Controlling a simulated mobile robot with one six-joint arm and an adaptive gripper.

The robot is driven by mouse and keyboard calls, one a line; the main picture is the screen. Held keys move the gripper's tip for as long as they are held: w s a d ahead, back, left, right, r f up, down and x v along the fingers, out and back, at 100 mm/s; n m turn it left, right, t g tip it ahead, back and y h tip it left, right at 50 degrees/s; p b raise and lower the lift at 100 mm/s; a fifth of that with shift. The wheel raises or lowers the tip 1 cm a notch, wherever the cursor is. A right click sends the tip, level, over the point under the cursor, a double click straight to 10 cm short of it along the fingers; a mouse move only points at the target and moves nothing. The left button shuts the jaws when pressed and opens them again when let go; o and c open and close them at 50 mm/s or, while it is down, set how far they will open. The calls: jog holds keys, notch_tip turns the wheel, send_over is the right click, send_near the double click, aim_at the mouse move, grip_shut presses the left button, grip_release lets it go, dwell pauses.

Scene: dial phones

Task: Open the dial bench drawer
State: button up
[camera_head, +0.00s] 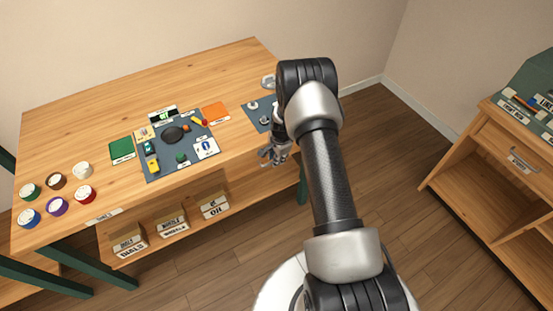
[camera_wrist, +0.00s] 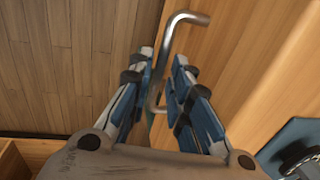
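My gripper (camera_head: 272,156) is at the front edge of the wooden bench (camera_head: 68,95), near its right end. In the wrist view, a bent metal bar handle (camera_wrist: 184,18) stands out from a wooden front (camera_wrist: 235,45). The handle passes between the two fingers of my gripper (camera_wrist: 163,60). The fingers are partly apart, with a gap on the right of the bar; whether the left finger touches it I cannot tell. The drawer's outline is hidden in the head view, and no opening shows at its front.
On the bench lie a dark mat with small items (camera_head: 187,168), several round dials (camera_head: 85,194) and a grey pad (camera_head: 255,116). Labelled boxes (camera_head: 171,222) stand on a shelf below. A wooden cabinet (camera_head: 480,135) is at the right. The wood floor (camera_head: 405,215) between is clear.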

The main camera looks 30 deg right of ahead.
jog(key=shift+c, duration=0.5)
grip_shut()
